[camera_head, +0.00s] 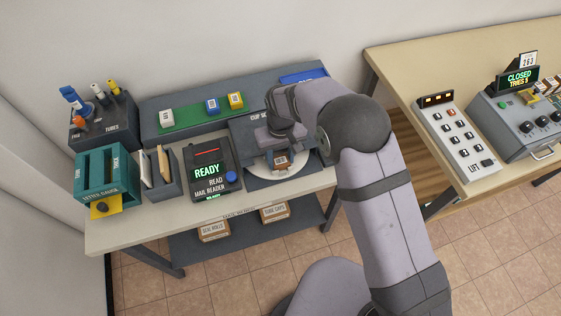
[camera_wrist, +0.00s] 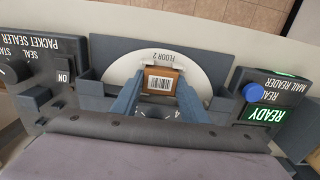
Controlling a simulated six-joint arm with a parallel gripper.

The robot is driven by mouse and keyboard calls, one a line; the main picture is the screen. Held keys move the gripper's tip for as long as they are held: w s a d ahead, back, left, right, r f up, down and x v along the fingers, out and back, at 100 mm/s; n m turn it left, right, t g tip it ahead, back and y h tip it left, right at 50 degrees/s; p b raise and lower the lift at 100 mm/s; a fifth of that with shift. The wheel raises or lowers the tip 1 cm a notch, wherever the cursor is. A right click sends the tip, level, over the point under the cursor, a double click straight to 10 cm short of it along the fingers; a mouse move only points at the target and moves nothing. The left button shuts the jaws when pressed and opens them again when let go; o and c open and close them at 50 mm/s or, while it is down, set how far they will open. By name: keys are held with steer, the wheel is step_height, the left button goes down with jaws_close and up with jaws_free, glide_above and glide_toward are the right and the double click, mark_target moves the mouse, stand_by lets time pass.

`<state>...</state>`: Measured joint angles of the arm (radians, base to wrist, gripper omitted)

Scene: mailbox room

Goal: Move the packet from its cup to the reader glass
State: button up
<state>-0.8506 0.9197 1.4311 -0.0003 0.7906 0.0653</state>
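The packet (camera_wrist: 162,81), small and brown with a white barcode label, sits at a white round dial marked "FLOOR 2" (camera_wrist: 198,70) in the wrist view. It also shows in the head view (camera_head: 281,162); its cup cannot be made out clearly. My gripper (camera_wrist: 162,80) has a blue finger close on each side of the packet, with no clear gap; whether they press on it cannot be told. The mail reader (camera_head: 203,185) stands left of the dial in the head view, its green display showing READY. A dark upper panel with a red line (camera_head: 207,152) may be its glass.
A packet sealer (camera_wrist: 40,75) stands on the dial's other side. Left of the reader are an envelope rack (camera_head: 165,185), a teal letter gauge (camera_head: 107,175) and a tube holder (camera_head: 103,122). Small blocks stand on a green strip (camera_head: 190,118) behind. My arm covers the right side.

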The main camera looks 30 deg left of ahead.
mark_target(281, 160)
steer(key=shift+c, duration=1.2)
steer(key=shift+r, duration=0.15)
steer(key=shift+r+p, duration=1.6)
steer(key=shift+r, duration=0.55)
